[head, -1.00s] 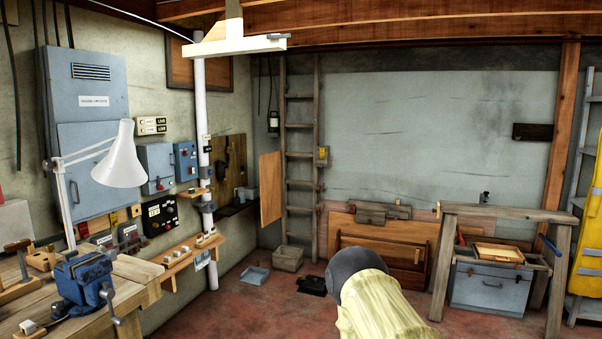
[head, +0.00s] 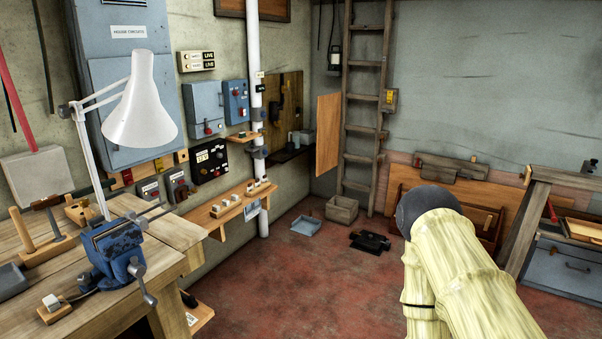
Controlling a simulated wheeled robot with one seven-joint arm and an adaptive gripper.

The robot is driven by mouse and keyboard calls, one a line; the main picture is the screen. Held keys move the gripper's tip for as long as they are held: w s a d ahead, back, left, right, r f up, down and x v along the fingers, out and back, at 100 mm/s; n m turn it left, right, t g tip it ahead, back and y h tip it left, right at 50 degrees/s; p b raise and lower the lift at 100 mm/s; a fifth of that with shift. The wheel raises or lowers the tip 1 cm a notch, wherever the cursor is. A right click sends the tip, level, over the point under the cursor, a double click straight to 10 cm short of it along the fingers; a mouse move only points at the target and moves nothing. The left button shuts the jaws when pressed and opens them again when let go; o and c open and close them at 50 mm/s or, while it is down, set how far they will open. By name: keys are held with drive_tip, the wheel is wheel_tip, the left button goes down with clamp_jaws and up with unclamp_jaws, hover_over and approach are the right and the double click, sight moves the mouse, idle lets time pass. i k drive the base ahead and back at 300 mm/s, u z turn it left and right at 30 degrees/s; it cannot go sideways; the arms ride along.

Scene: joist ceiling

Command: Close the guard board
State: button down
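A plain light-brown wooden board (head: 328,135) stands upright in the head view, right of a dark wooden wall panel (head: 285,105). It looks like the guard board, swung open from the wall beside that panel, with the recess uncovered; its hinge is too small to make out. My arm, in a cream cover with a dark rounded joint, shows at the lower right, well apart from the board. My gripper is not in view.
A workbench (head: 150,235) with a blue vice (head: 112,250) and a white lamp (head: 142,105) fills the left. A small shelf (head: 230,210) juts from the wall. A grey box (head: 342,209), blue tray (head: 306,225) and black object (head: 370,242) lie on otherwise clear red floor.

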sight(329, 109)
drive_tip(key=z, duration=0.05)
drive_tip(key=i, duration=1.9)
drive_tip(key=u, duration=0.2)
drive_tip(key=i, duration=2.05)
drive_tip(key=u, duration=0.3)
drive_tip(key=i, duration=1.1)
drive_tip(key=u, duration=0.1)
